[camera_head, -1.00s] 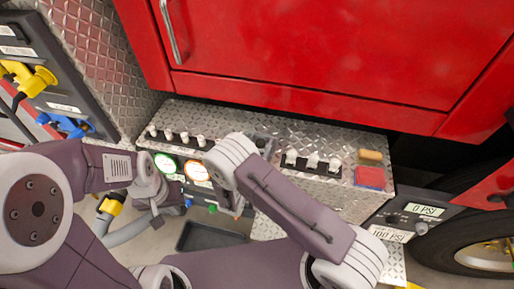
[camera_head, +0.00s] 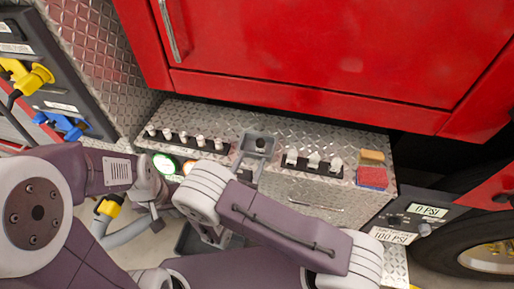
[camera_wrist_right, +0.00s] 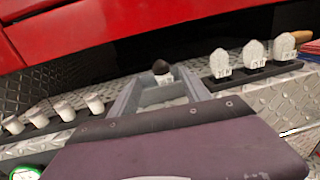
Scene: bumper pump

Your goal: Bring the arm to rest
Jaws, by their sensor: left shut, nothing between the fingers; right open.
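My right arm (camera_head: 285,232) reaches across the front of the silver tread-plate panel in the head view. My left arm (camera_head: 85,170) comes in from the left. My left gripper (camera_head: 156,222) points down near the grey hose; it is shut with nothing in it. In the right wrist view my own purple link fills the bottom.
A grey open-topped holder (camera_head: 256,145) stands on the panel; a dark-tipped item (camera_wrist_right: 161,68) shows in it. White levers (camera_head: 184,138) line both sides. A green-rimmed gauge (camera_head: 164,163) is near my left wrist. A red sponge (camera_head: 371,177) lies at right. A dark tray (camera_head: 184,240) is below.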

